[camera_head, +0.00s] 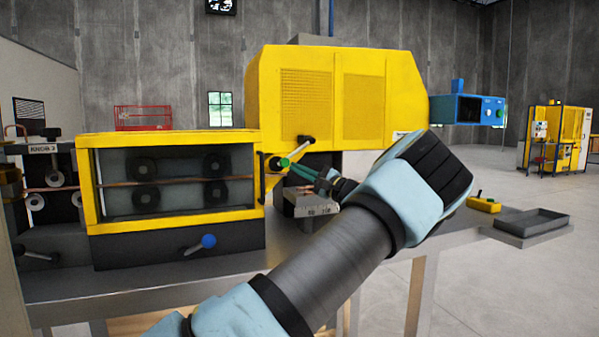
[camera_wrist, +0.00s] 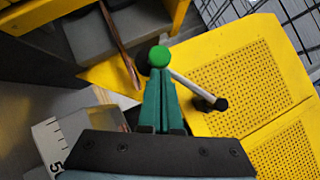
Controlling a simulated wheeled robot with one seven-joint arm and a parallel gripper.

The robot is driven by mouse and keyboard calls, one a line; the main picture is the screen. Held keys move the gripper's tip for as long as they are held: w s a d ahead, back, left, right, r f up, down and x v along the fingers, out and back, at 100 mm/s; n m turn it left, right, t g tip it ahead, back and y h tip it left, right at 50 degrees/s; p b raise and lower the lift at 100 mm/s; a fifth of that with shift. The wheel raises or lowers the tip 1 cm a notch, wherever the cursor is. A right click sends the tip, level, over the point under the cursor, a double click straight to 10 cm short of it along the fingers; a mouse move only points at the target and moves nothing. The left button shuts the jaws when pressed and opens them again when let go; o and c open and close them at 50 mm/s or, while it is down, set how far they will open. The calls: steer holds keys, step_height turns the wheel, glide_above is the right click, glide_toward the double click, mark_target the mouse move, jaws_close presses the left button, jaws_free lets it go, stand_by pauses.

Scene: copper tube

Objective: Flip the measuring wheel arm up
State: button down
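The lever arm (camera_head: 298,152) is a pale rod with a green ball knob (camera_head: 284,162) and a dark pivot end, on the front of the yellow machine (camera_head: 330,95). In the wrist view the green knob (camera_wrist: 159,56) is at the tips of my gripper, and the rod (camera_wrist: 190,83) runs down right to its black pivot (camera_wrist: 217,103). My gripper (camera_head: 293,168) has green fingers lying close together. They also show in the wrist view (camera_wrist: 158,78). Fingertips and knob overlap there, so I cannot tell whether they touch. The measuring wheel is not clearly visible.
A yellow-framed case (camera_head: 168,222) with black rollers stands left of my gripper. A copper tube (camera_wrist: 120,45) runs close beside the fingers. A grey block with a printed scale (camera_wrist: 48,140) is below left.

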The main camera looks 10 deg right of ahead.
steer(key=shift+a+r+m+t, duration=0.15)
steer(key=shift+a+m+t, duration=0.15)
steer(key=shift+m, duration=0.1)
steer(key=shift+s+a+r+m+t+h+b, duration=0.1)
steer(key=shift+a+r+m+t+b, duration=0.15)
steer(key=shift+m, duration=0.25)
steer(key=shift+a+r+m+t+h+b, duration=0.1)
steer(key=shift+a+r+m+t+b, duration=0.1)
steer(key=shift+m+t, duration=0.25)
steer(key=shift+s+a+r+m+t+h+b, duration=0.1)
steer(key=shift+a+r+m+t+b, duration=0.15)
steer(key=shift+m, duration=0.3)
step_height(320, 180, up, 7)
steer(key=a+m+t+h+p, duration=0.1)
steer(key=m+t+h, duration=0.3)
steer(key=m, duration=0.4)
steer(key=shift+a, duration=0.35)
steer(key=shift+r, duration=0.1)
